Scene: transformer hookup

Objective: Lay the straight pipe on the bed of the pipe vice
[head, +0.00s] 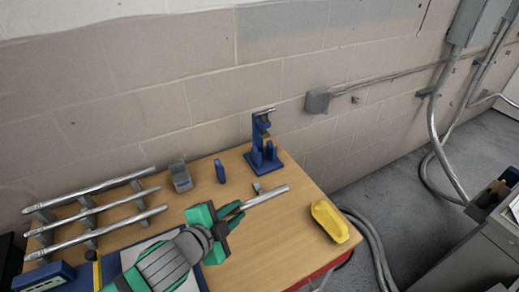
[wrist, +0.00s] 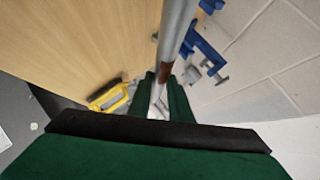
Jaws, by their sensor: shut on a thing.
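My gripper (head: 238,212) is shut on a straight grey pipe (head: 268,195) above the table. The pipe sticks out to the right of the green fingers, roughly level in the head view. In the wrist view the pipe (wrist: 177,32) runs from the top edge down between my fingers (wrist: 160,98). A blue upright device with a bar on top, seemingly the pipe vice (head: 264,155), stands at the table's back right edge, behind the pipe and apart from it. Blue parts (wrist: 207,48) show right of the pipe in the wrist view.
A rack with several pipes (head: 95,212) stands at the left. A grey bin (head: 181,177) and a small blue piece (head: 220,171) stand at the back. Bare table (head: 285,235) lies between; a block wall (head: 150,90) rises behind.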

